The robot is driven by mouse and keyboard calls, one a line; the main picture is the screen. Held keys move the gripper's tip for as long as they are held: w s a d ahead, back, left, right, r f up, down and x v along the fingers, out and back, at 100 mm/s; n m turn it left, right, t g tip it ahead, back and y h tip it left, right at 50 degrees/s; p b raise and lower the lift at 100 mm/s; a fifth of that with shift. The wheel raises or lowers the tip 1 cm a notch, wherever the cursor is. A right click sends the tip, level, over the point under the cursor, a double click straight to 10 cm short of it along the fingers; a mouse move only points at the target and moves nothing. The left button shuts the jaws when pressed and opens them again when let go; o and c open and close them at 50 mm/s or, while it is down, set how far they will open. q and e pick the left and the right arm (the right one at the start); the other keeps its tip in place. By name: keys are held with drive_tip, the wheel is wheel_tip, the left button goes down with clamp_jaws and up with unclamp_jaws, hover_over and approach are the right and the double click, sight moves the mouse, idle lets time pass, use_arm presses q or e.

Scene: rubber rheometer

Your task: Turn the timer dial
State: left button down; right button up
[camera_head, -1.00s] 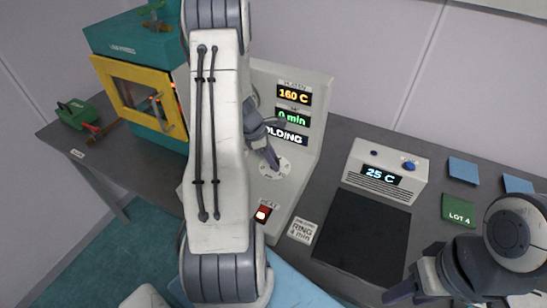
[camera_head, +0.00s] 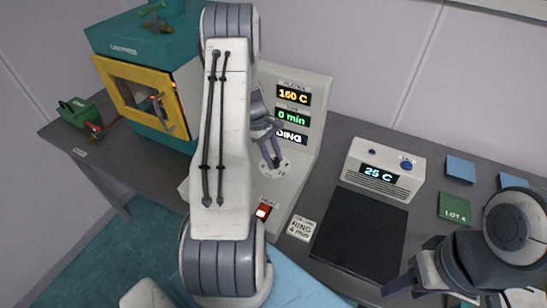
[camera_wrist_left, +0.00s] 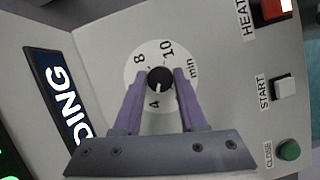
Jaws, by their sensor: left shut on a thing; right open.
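The timer dial (camera_wrist_left: 159,79) is a small black knob with a white pointer mark. It sits on a white disc printed with 4, 8, 10 and "min" in the left wrist view. My left gripper (camera_wrist_left: 160,84) has its two purple fingers on either side of the knob, shut on it. In the head view my left gripper (camera_head: 273,163) reaches the white dial disc (camera_head: 284,168) on the grey control panel, and the knob is hidden there. My right gripper (camera_head: 412,292) is open and empty at the lower right, partly cut off.
The panel's displays read 160 C (camera_head: 293,95) and 0 min (camera_head: 292,116); a third is partly covered. START (camera_wrist_left: 285,89) and green CLOSE (camera_wrist_left: 289,150) buttons sit beside the dial. A card (camera_head: 302,229) reads RING 4 min. A 25 C unit (camera_head: 384,172) stands right, behind a black plate (camera_head: 360,235).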

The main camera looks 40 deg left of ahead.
use_arm(q)
drive_tip(key=shift+m, duration=0.3)
drive_tip(key=shift+c, duration=2.3)
unclamp_jaws()
drive_tip(key=b+v, duration=0.2)
drive_tip(key=v, duration=0.8)
drive_tip(key=shift+r, duration=0.3)
drive_tip(key=shift+w+d, duration=0.1)
